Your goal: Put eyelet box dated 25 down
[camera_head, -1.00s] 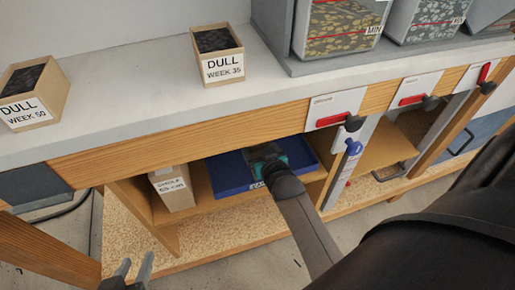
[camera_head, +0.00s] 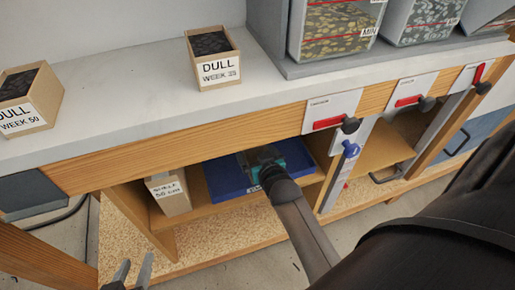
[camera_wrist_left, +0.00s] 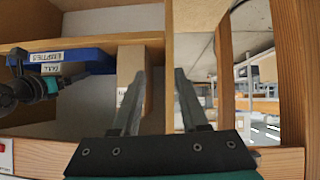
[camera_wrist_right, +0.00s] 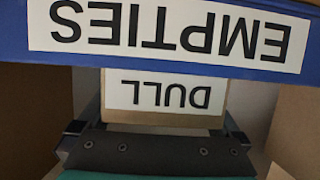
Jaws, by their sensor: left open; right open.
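A box labelled DULL (camera_wrist_right: 160,95) shows in the right wrist view, upside down, behind the wall of a blue tray (camera_head: 226,180) labelled EMPTIES. The tray wall hides any week line on it. My right gripper (camera_head: 264,160) reaches into this tray under the bench; its open fingers are either side of the DULL box, and I cannot tell whether they touch it. My left gripper (camera_head: 137,260) is open and empty, low in front of the shelf.
A cardboard box (camera_head: 170,192) with a lettered label stands on the shelf left of the tray. Grey bins (camera_head: 335,28) of eyelets stand at the back of the bench. Red-handled fittings (camera_head: 328,122) line its front edge. The bench between the DULL boxes is clear.

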